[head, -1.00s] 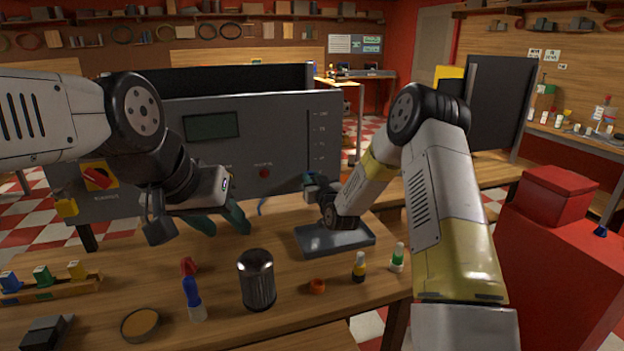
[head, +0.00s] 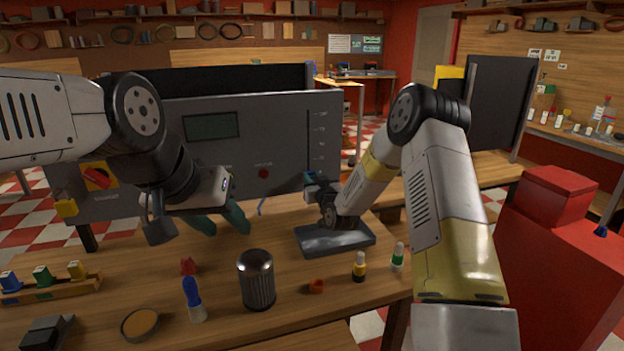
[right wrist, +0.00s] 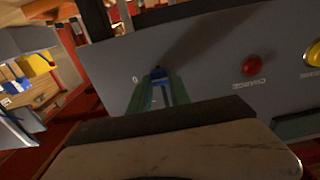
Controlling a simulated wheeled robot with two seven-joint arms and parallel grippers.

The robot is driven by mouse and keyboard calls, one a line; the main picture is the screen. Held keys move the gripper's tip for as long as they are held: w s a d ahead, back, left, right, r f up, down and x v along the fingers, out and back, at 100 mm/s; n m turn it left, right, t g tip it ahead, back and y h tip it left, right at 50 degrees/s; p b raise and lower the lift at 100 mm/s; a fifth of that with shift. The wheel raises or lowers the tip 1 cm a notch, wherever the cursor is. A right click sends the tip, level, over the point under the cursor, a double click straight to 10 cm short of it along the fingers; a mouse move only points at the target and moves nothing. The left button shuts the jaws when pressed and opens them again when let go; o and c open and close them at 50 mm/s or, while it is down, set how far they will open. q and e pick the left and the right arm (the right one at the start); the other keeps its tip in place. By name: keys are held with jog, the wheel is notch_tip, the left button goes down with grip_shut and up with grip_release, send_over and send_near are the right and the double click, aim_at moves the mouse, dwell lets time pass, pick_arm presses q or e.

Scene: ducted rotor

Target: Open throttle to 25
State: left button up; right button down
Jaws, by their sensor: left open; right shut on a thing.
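The grey control panel (head: 150,125) stands at the back of the bench, with a vertical scale (head: 318,137) near its right edge. My right gripper (head: 312,184) is at the low end of this scale. In the right wrist view its green fingers (right wrist: 158,90) are shut on the blue throttle knob (right wrist: 157,72), beside the "0" mark (right wrist: 135,80). In the head view the knob is mostly hidden by the gripper. My left gripper (head: 220,220) is open and empty above the bench, in front of the panel.
The panel carries a dark display (head: 211,125), a red button (head: 264,173) and a red rotary switch (head: 97,177) on yellow. A metal cylinder (head: 257,280), small bottles (head: 359,267) and a grey tray (head: 335,240) stand on the bench. A red cabinet (head: 560,260) is at right.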

aim_at(308, 159)
notch_tip(308, 159, up, 5)
jog(key=shift+r, duration=0.1)
dwell(0.3)
jog(key=c, duration=1.2)
grip_release()
jog(key=v, duration=0.7)
jog(key=shift+s+d, duration=0.15)
jog(key=shift+s, duration=0.2)
